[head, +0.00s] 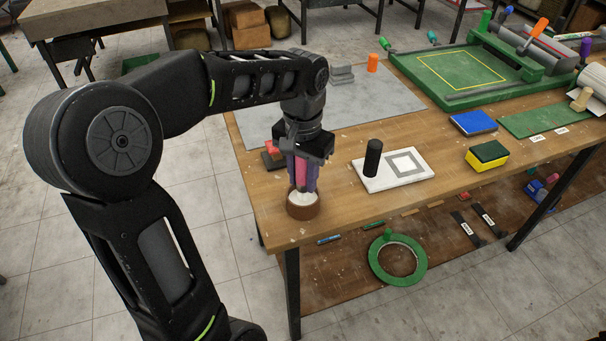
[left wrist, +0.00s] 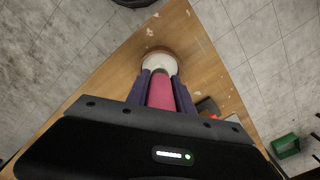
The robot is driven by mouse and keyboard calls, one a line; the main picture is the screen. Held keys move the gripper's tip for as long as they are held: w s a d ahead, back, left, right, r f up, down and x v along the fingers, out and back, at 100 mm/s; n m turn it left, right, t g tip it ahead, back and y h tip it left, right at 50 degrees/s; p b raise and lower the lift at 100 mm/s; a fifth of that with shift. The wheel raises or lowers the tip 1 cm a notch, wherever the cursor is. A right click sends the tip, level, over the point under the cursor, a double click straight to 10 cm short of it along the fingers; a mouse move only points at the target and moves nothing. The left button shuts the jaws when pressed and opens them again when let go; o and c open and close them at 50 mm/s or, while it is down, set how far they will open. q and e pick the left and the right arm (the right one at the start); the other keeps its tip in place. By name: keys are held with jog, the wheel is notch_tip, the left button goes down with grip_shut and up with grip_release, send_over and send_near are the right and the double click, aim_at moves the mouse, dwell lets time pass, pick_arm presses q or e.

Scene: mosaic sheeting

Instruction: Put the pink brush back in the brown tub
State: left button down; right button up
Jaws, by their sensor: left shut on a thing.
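The brown tub (head: 303,212) stands near the left front corner of the wooden table and has white contents. In the left wrist view the tub (left wrist: 148,54) shows beyond my fingertips. My left gripper (head: 302,181) points down over the tub, its purple fingers shut on the pink brush (head: 301,171). In the left wrist view the brush's pink handle (left wrist: 162,92) lies between the fingers of my left gripper (left wrist: 160,88). The brush's lower end reaches the tub's opening in the picture; I cannot tell whether it touches the white contents. My right gripper is not in view.
A small red and dark object (head: 271,158) sits just behind the gripper. A white tile (head: 411,178) with a black cylinder (head: 372,158) stands to the right. A yellow-green sponge (head: 487,155) lies farther right. The table's left and front edges are close to the tub.

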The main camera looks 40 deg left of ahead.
pick_arm(q)
jog(key=shift+f+b, duration=0.3)
jog(key=shift+f, duration=0.1)
dwell(0.5)
jog(key=c, duration=1)
grip_release()
jog(key=shift+c, duration=0.2)
notch_tip(320, 180, up, 8)
jog(key=shift+f, duration=0.1)
